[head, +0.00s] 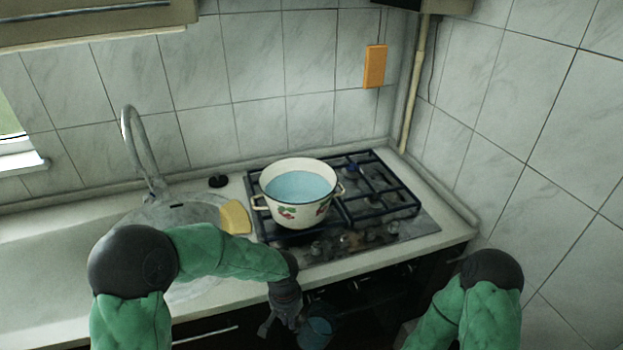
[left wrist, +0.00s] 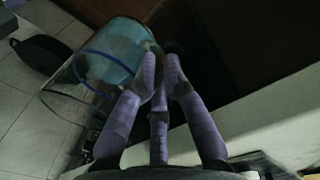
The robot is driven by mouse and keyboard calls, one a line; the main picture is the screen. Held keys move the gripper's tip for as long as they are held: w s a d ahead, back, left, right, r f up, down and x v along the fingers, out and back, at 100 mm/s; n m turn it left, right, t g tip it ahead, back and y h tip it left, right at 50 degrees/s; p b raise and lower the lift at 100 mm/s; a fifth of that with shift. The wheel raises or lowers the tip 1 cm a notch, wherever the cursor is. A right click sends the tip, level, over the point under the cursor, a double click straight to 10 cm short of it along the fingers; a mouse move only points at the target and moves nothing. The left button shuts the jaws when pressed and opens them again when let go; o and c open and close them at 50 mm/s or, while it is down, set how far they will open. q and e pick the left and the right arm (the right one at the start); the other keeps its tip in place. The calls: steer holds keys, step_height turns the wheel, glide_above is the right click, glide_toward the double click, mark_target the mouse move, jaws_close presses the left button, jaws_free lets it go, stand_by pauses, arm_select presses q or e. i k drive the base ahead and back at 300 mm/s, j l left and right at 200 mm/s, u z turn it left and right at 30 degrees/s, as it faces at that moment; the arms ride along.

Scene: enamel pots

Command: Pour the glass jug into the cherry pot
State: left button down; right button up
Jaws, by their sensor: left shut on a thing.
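The cherry pot (head: 300,213), cream enamel with red cherries and two side handles, stands upright on the stove. A flat light-blue surface, which looks like liquid, shows inside it. The glass jug (head: 318,333) is low in front of the counter, below the pot, with blue in it. It also shows in the left wrist view (left wrist: 112,62), clear with a dark blue ring. My left gripper (head: 298,322) is shut on the jug; its purple fingers (left wrist: 163,68) close at the jug's side. The exact grip is dim. My right gripper is out of view.
The gas stove (head: 388,232) has dark grates and front knobs. A yellow sponge (head: 235,217) lies left of the stove, beside the sink and its tall tap (head: 140,150). The counter's front edge lies between jug and pot. Tiled walls close off the back and right.

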mark_target(297, 192)
steer(key=j+z, duration=0.15)
steer(key=z, duration=0.3)
steer(key=j+z, duration=0.15)
steer(key=z, duration=0.35)
steer(key=j, duration=0.35)
steer(key=z, duration=0.05)
